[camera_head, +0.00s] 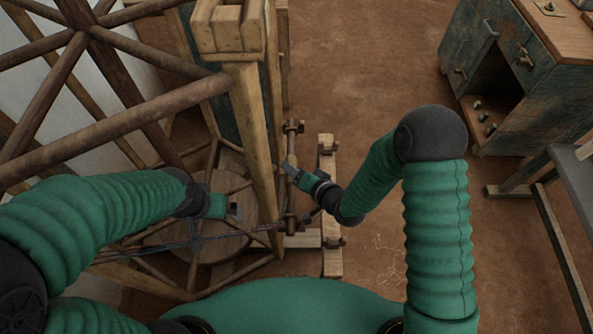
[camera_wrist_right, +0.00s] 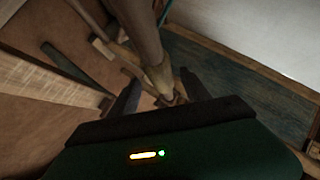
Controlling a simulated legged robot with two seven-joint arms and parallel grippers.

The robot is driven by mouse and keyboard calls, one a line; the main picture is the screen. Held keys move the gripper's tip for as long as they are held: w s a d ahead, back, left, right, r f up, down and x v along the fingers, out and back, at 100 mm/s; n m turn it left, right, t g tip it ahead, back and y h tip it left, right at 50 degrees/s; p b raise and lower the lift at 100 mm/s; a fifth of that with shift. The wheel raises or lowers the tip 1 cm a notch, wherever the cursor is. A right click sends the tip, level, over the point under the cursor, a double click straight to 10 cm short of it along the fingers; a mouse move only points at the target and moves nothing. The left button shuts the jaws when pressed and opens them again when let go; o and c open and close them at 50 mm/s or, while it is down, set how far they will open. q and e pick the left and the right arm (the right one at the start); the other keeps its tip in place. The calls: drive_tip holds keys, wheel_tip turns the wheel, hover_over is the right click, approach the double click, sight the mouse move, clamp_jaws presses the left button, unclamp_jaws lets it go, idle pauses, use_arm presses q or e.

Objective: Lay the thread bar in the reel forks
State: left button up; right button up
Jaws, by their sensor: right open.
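A thin dark bar (camera_head: 165,245), perhaps the thread bar, runs across the lower left of the head view, beneath my left arm. My right gripper (camera_head: 288,168) is beside a wooden rod with pegs (camera_head: 292,190). In the right wrist view my right gripper (camera_wrist_right: 157,92) is open, with a rounded wooden piece (camera_wrist_right: 158,75) between or just beyond its fingers. I cannot make out the reel forks clearly.
A spoked wooden wheel (camera_head: 90,30) and an upright loom post (camera_head: 252,130) stand at the left. A pale wooden stand (camera_head: 330,200) is right of the rod. A dark cabinet (camera_head: 500,70) and a bench (camera_head: 550,170) are at the right. Brown floor between is clear.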

drive_tip(key=p+v, duration=1.2)
drive_tip(key=v, duration=0.5)
drive_tip(key=w+d+r+n+g+h, duration=0.2)
drive_tip(key=d+r+n+g+h, duration=0.3)
drive_tip(key=d, duration=0.5)
drive_tip(key=s+d+r+m+g+h, duration=0.1)
drive_tip(key=s+r+g, duration=0.1)
drive_tip(key=s+r, duration=0.5)
drive_tip(key=shift+r+h, duration=0.4)
drive_tip(key=shift+r, duration=0.1)
drive_tip(key=shift+d, duration=0.1)
